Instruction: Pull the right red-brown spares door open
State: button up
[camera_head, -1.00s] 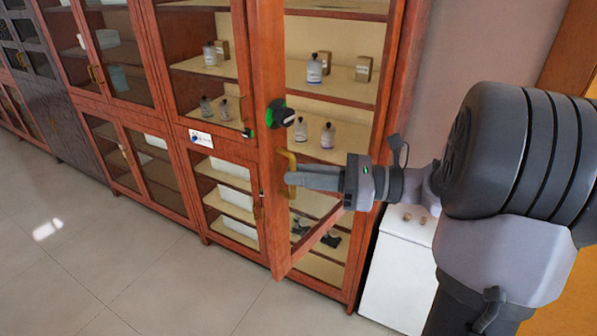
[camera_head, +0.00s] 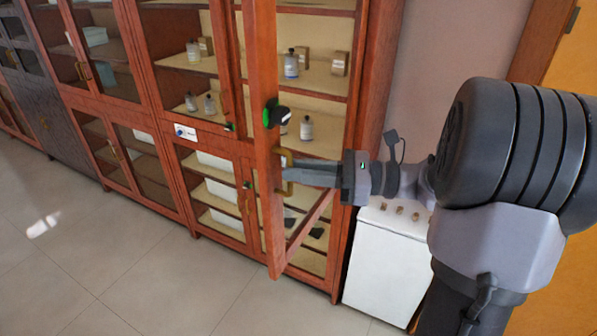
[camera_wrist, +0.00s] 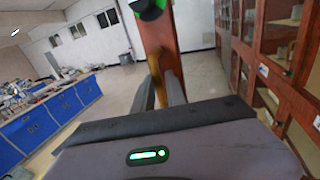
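The right red-brown spares door (camera_head: 265,215) stands partly open in the head view, swung out from the cabinet and seen nearly edge-on. It also shows edge-on in the wrist view (camera_wrist: 158,30). Its brass handle (camera_head: 288,178) is a vertical bar, seen also between the fingers in the wrist view (camera_wrist: 168,68). My gripper (camera_head: 287,172) reaches in from the right with its fingers around the handle, and appears shut on it. The fingertips are partly hidden by the handle. A black and green lock piece (camera_head: 275,113) sits on the door above the handle.
The cabinet (camera_head: 368,100) has shelves with bottles (camera_head: 291,64) and boxes (camera_head: 340,63). A white cabinet (camera_head: 385,262) stands close on the right, below my arm. Clear tiled floor (camera_head: 130,265) lies in front. Blue benches (camera_wrist: 50,120) show at left in the wrist view.

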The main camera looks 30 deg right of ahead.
jog(key=shift+o, duration=1.2)
jog(key=shift+d+f, duration=0.1)
jog(key=shift+d, duration=0.15)
jog(key=shift+a, duration=0.1)
jog(key=shift+a, duration=0.1)
jog(key=p+v, duration=0.1)
jog(key=v, duration=1.6)
jog(key=shift+s+d, duration=0.2)
